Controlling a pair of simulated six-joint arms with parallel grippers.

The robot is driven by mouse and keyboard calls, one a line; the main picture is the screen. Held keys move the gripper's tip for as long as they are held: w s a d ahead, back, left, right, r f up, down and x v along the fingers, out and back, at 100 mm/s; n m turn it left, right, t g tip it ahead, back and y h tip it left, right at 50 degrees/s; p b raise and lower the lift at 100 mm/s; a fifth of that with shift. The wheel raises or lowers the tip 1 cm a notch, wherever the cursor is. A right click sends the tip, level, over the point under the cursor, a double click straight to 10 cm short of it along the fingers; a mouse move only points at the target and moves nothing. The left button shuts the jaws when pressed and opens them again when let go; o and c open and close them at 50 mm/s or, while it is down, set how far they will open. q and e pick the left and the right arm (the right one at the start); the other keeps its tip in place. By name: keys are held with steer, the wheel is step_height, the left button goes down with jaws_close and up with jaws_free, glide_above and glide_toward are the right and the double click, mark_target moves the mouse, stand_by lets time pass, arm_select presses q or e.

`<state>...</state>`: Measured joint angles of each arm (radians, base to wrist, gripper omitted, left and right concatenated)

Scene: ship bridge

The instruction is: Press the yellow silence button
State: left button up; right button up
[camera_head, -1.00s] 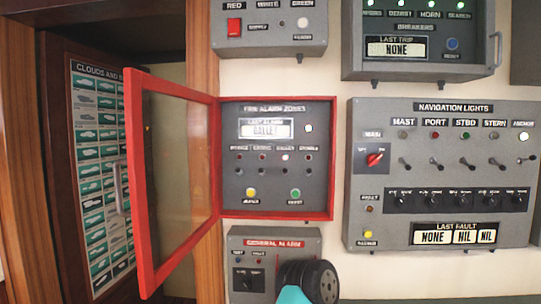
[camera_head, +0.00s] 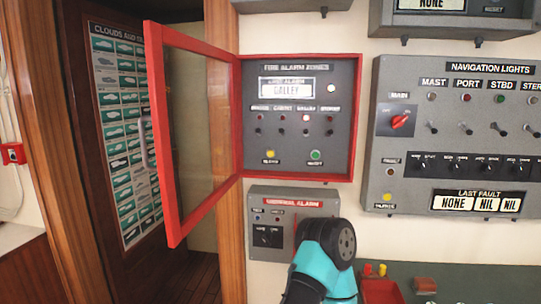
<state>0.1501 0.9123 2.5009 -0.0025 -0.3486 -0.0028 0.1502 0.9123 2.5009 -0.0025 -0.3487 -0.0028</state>
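The fire alarm zones panel (camera_head: 340,160) is a grey box with a red frame on the wall. Its glazed red door (camera_head: 158,130) stands open to the left. The yellow button (camera_head: 270,154) sits at the panel's lower left, unobstructed, with a small label below it. A green button (camera_head: 316,155) is to its right. The display (camera_head: 287,88) reads GALLEY, and one lamp in the zone row glows red. A teal and black part of my arm rises from the bottom, below the panel and apart from it. Neither gripper's fingers show.
The general alarm box (camera_head: 267,215) is below, partly hidden by my arm. The navigation lights panel (camera_head: 440,110) is at the right, with another yellow button (camera_head: 387,197). A dark green surface (camera_head: 475,280) at lower right bears a red box (camera_head: 380,291) and small red and yellow items.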

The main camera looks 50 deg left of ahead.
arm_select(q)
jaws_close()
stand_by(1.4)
